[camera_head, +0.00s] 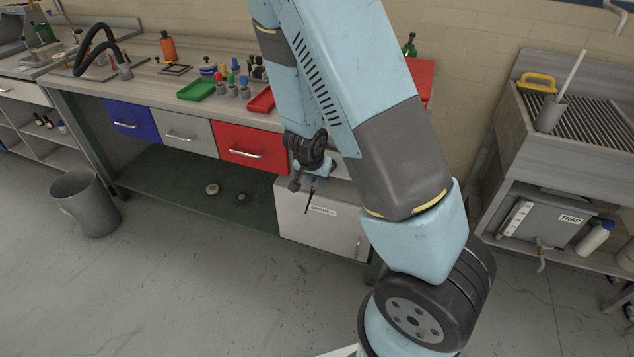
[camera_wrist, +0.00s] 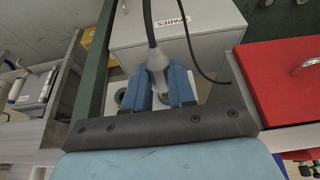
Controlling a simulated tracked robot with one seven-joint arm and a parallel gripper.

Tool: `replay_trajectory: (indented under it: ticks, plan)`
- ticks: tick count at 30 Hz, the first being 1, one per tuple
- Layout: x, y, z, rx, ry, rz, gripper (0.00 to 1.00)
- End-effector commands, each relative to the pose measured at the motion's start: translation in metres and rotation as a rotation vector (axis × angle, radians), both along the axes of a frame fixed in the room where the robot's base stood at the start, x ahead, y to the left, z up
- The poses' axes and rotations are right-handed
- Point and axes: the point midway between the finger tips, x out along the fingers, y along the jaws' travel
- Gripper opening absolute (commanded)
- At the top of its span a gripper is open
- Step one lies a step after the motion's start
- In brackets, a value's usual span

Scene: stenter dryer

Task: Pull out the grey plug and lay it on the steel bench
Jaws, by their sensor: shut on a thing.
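The grey plug (camera_wrist: 152,58) shows in the wrist view with a black cable rising from it. My gripper (camera_wrist: 160,80) has its blue fingers on both sides of it, shut on it. Behind the fingers is a pale panel with a round ring at the left; whether the plug sits in a socket I cannot tell. In the head view my gripper (camera_head: 318,168) is at the bench front, above the grey SPARES box (camera_head: 325,225), and my arm hides part of this area. The long grey-topped bench (camera_head: 140,75) stands at the left; I cannot tell whether it is the steel bench.
The bench carries a green tray (camera_head: 196,89), an orange bottle (camera_head: 167,46) and several small coloured bottles. Blue, grey and red drawers (camera_head: 252,146) are below. A grey bin (camera_head: 86,205) stands left on open floor.

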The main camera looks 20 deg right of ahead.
Motion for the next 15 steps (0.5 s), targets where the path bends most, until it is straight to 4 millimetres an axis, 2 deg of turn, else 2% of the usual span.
replay_trajectory:
  ticks: [15]
  plan:
    - [0.001, 0.001, 0.027, 0.003, -0.003, 0.003, 0.0]
